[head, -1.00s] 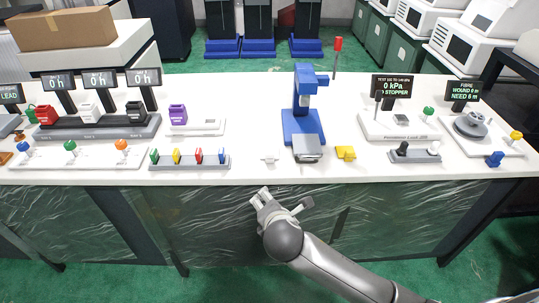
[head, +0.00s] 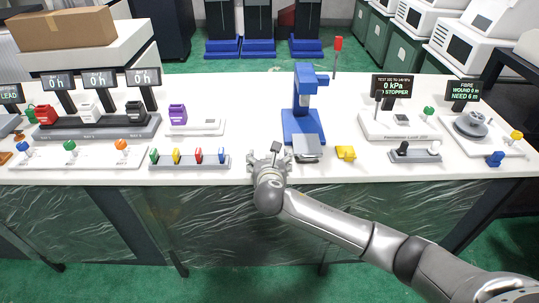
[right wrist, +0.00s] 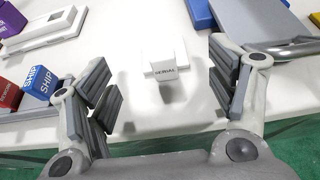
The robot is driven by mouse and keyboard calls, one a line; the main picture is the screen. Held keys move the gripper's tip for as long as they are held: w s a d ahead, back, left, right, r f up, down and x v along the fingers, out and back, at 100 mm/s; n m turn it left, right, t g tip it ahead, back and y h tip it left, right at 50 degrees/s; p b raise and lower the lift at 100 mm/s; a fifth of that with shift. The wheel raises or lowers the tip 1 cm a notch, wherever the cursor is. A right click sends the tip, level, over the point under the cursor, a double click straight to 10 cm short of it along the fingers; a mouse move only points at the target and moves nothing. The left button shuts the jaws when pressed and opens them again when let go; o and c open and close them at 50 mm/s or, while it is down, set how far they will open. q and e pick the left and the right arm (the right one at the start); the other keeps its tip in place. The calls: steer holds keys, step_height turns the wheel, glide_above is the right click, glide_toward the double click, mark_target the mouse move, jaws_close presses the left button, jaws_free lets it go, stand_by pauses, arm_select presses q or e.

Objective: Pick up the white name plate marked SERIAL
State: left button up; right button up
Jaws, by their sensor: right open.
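The white name plate marked SERIAL (right wrist: 165,68) stands on the white table near its front edge, in the middle of the right wrist view. My right gripper (right wrist: 160,95) is open, with one finger on each side of the plate and apart from it. In the head view my right gripper (head: 270,158) is over the table's front edge and hides the plate. My left gripper is not in view.
A blue press (head: 303,110) with a grey plate at its base stands just right of the gripper. A yellow block (head: 345,153) lies further right. A rack of coloured blocks (head: 190,163) is to the left. The white table (head: 250,100) is clear behind the gripper.

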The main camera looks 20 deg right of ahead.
mark_target(270, 154)
steer(key=x, duration=0.4)
steer(key=shift+w+d+f, duration=0.2)
steer(key=shift+w, duration=0.1)
steer(key=c, duration=1.1)
